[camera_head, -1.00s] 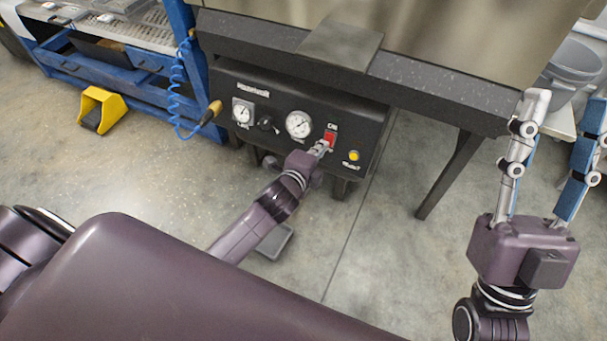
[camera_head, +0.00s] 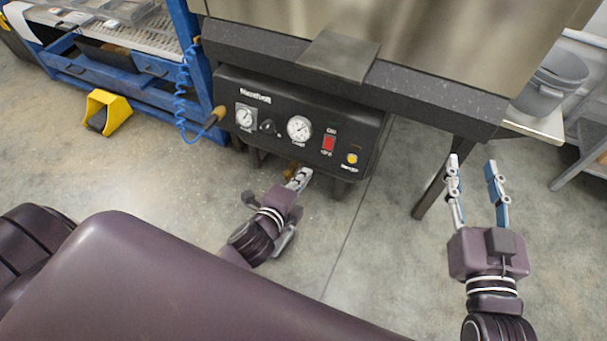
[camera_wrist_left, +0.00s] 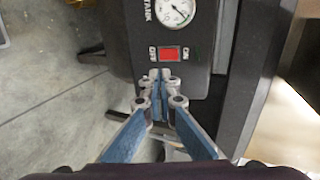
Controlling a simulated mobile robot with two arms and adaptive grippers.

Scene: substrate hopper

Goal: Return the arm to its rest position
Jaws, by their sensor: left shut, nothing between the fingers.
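The red switch also shows in the head view (camera_head: 328,143), between a round gauge and a yellow button. My right gripper (camera_head: 473,168) is open and empty, its fingers pointing up the picture at the right, near the machine's leg.
The steel hopper (camera_head: 440,50) stands above the panel on a dark frame. A blue rack (camera_head: 140,65) with a coiled blue hose is at the left, a yellow pedal cover (camera_head: 108,108) on the floor. A grey bin (camera_head: 552,85) stands at right. Floor before the panel is mostly clear.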

